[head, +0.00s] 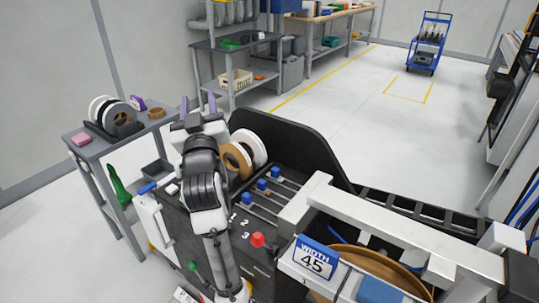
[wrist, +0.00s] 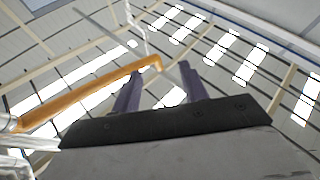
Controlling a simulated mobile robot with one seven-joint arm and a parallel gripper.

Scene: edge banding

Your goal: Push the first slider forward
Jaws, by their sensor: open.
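Three blue slider knobs sit on parallel rails on top of the dark machine in the head view: a far one (head: 276,172), a middle one (head: 262,184) and a near one (head: 248,198). The numbers 1, 2 and 3 are printed on the panel below them; I cannot tell for sure which knob belongs to 1. My gripper (head: 198,103) is raised to the left of the knobs, its two purple fingers pointing up, apart and empty. In the wrist view my gripper (wrist: 160,80) shows the fingers spread, with no slider in sight.
A red button (head: 257,239) stands near the numbers. White and brown tape rolls (head: 238,159) stand upright behind my arm, beside a black curved guard (head: 292,143). A white beam (head: 400,228) crosses the machine at right. A grey side table (head: 93,150) stands at left.

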